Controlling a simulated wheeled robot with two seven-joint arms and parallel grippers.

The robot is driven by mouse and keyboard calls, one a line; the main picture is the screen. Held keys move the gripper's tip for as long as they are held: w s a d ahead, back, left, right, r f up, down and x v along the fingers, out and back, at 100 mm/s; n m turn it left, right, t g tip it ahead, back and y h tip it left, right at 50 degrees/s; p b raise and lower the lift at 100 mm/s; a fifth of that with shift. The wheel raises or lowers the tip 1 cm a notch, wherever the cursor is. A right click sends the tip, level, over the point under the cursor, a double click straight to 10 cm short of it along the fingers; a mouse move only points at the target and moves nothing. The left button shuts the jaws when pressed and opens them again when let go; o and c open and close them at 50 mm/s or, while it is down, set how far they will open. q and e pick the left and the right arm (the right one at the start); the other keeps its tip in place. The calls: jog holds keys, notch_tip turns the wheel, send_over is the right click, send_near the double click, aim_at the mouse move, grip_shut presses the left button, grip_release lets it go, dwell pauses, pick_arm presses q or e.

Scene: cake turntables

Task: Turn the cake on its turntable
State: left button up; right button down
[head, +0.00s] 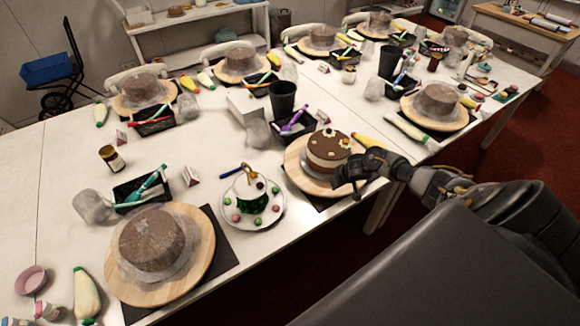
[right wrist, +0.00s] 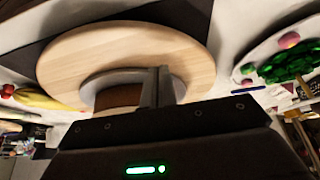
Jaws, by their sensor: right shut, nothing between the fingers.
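The decorated cake (head: 328,145), brown on top with pale dots, sits on a round wooden turntable (head: 297,167) near the table's front edge. My right gripper (head: 350,180) is at the right front of this turntable, close beside the cake. In the right wrist view the shut fingers (right wrist: 159,85) are in front of the wooden disc (right wrist: 130,48), with nothing between them. Part of the brown cake (right wrist: 118,97) shows behind them. I cannot tell whether the fingertips touch the turntable or the cake. My left gripper is not in view.
A plate (head: 236,213) with green and pink sweets is left of the turntable. Another cake (head: 150,240) on its own wooden turntable stands at the front left. A black cup (head: 282,97), a tool tray (head: 290,128) and a yellow piping bag (head: 366,141) stand nearby.

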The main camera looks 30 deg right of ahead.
jog(key=shift+r, duration=0.1)
jog(key=shift+r, duration=2.9)
